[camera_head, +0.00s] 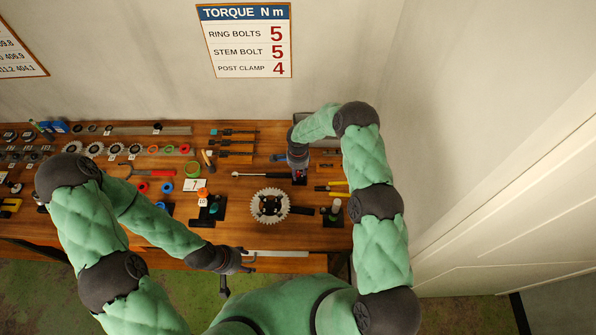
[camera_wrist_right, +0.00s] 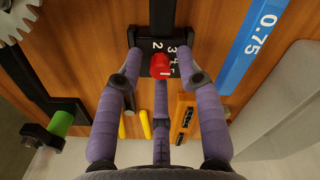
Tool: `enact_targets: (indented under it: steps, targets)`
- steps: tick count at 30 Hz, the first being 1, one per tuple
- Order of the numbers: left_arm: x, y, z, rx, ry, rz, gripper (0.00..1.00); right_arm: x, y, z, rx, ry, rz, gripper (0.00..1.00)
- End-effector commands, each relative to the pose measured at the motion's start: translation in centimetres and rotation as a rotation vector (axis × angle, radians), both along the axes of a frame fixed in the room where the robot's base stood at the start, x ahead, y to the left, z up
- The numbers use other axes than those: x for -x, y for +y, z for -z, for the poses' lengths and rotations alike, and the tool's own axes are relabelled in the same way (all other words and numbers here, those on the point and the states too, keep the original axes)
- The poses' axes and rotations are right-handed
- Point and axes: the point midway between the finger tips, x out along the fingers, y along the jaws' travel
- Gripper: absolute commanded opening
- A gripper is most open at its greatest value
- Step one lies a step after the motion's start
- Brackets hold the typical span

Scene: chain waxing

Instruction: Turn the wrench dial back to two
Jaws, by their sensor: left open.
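The torque wrench (camera_head: 262,175) lies on the table, its dial end at the right. In the right wrist view its dial is a black plate (camera_wrist_right: 148,70) with white numbers, 2, 3 and 4 among them, and a red knob (camera_wrist_right: 160,65). A pale mark shows on the knob's lower side; I cannot tell which number it points to. My right gripper (camera_wrist_right: 163,72) is above the dial, its purple fingers spread on both sides of the knob, apart from it. In the head view it (camera_head: 298,174) hides part of the dial. My left gripper (camera_head: 240,268) is open and empty at the table's front edge.
A toothed chainring (camera_head: 270,193) and a stand with a green-topped part (camera_head: 335,208) are in front of the wrench. Yellow-handled tools (camera_head: 335,188) are to the right. A torque sign (camera_head: 248,42) hangs on the wall, reading 5, 5 and 4.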

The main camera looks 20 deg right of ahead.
Motion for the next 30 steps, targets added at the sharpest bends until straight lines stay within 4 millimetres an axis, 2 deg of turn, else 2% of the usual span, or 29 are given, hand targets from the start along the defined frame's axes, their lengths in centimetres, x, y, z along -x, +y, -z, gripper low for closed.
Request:
enact_targets:
  steps: [1,3,23,30]
  targets:
    - [0.00,0.00,0.00,0.000,0.000,0.000,0.60,0.00,0.00,-0.01,0.000,0.000,0.000,0.15]
    - [0.00,0.00,0.00,0.000,0.000,0.000,0.60,0.01,0.01,-0.01,0.000,0.000,0.000,0.00]
    - [0.00,0.00,0.26,0.000,0.000,0.000,0.60,0.04,0.02,0.02,0.000,0.001,-0.013,0.00]
    - [-0.01,0.00,0.90,0.000,0.000,0.000,0.60,0.04,0.02,0.13,0.000,0.001,-0.042,0.00]
